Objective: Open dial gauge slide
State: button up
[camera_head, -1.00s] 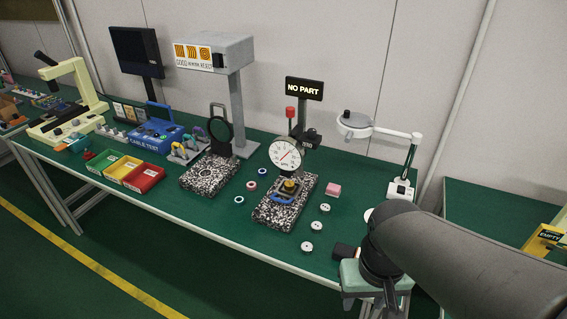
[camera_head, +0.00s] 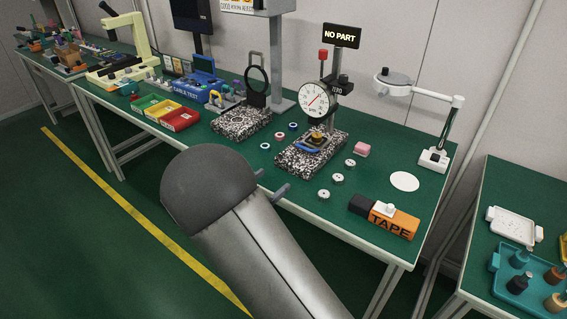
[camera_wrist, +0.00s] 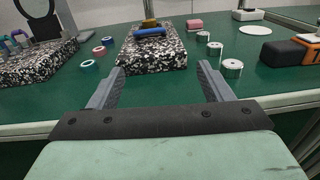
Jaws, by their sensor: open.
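The dial gauge (camera_head: 314,101) has a round white face and hangs on a dark post over a speckled granite base (camera_head: 292,163). A slide with a blue front handle (camera_head: 306,148) sits on that base under the gauge. A brass-coloured piece (camera_head: 317,135) stands on the slide. In the wrist view the blue handle (camera_wrist: 150,32) is ahead, above the near end of the granite base (camera_wrist: 150,56). My gripper (camera_wrist: 160,70) is open, with nothing between its fingers, short of the base. In the head view my arm mostly hides my gripper (camera_head: 272,184) at the table's front edge.
White-topped round parts (camera_head: 337,179) stand right of the base, with a pink block (camera_head: 362,149) behind. Coloured rings (camera_head: 279,136) lie to its left. An orange tape block (camera_head: 395,222) sits at the front right. A sign reads "NO PART" (camera_head: 341,35). A second granite base (camera_head: 240,123) stands left.

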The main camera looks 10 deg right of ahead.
jog(key=a+t, duration=0.1)
send_near(300, 158)
jog(key=shift+n, duration=0.4)
jog(key=x, duration=0.3)
jog(key=r+x, duration=0.1)
jog(key=x, duration=0.2)
jog(key=r+x, duration=0.1)
jog(key=x, duration=0.3)
jog(key=shift+r, duration=0.15)
